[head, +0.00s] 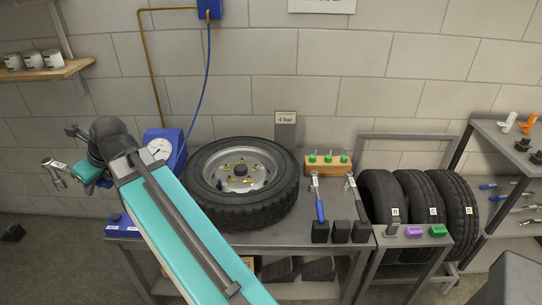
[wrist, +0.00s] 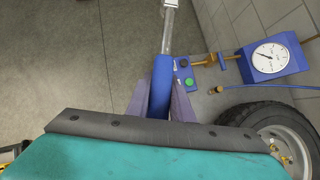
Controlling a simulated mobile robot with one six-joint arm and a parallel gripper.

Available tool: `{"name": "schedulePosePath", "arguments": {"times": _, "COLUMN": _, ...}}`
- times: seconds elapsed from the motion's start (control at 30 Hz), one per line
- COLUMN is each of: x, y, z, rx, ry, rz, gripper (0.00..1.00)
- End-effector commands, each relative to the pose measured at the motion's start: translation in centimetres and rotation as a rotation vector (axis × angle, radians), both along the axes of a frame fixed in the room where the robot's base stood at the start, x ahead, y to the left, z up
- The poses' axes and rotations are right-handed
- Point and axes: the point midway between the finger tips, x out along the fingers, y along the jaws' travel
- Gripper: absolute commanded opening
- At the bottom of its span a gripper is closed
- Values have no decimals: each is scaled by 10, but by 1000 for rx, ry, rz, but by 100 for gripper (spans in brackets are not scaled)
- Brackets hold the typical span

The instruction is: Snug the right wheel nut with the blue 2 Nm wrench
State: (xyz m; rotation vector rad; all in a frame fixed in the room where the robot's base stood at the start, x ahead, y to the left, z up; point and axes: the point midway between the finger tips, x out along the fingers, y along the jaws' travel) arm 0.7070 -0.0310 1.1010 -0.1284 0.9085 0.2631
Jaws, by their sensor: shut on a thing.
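My gripper (head: 86,172) is left of the bench in the head view, shut on a blue-handled wrench. In the wrist view the blue handle (wrist: 161,85) sits between the purple fingers, its metal shaft pointing up and away. In the head view the metal end (head: 54,172) with a small white label sticks out left; the label is unreadable. The wheel (head: 270,207) lies flat on the bench, well right of my gripper. Several brass-coloured nuts show on its rim, including one on the right side (head: 258,171). The wheel (wrist: 250,117) is partly visible in the wrist view.
Another blue-handled wrench (head: 320,210) and a darker one (head: 358,204) stand in black holders on the bench. A wooden block with green-topped pieces (head: 326,168) is at the back. Tyres (head: 457,205) stand right.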

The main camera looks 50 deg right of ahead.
Motion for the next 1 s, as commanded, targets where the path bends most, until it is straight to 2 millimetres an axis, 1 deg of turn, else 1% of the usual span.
{"name": "schedulePosePath", "arguments": {"times": 0.03, "x": 2, "y": -11, "z": 1, "rx": 2, "ry": -4, "rz": -7, "gripper": 0}}
{"name": "schedulePosePath", "arguments": {"times": 0.23, "x": 3, "y": -61, "z": -7, "rx": 1, "ry": -4, "rz": -28, "gripper": 0}}
{"name": "schedulePosePath", "arguments": {"times": 0.47, "x": -1, "y": -121, "z": -17, "rx": 1, "ry": -5, "rz": -49, "gripper": 0}}
{"name": "schedulePosePath", "arguments": {"times": 0.77, "x": -16, "y": -201, "z": -31, "rx": 2, "ry": -5, "rz": -81, "gripper": 0}}
{"name": "schedulePosePath", "arguments": {"times": 1.0, "x": -35, "y": -264, "z": -42, "rx": 1, "ry": -7, "rz": -105, "gripper": 0}}
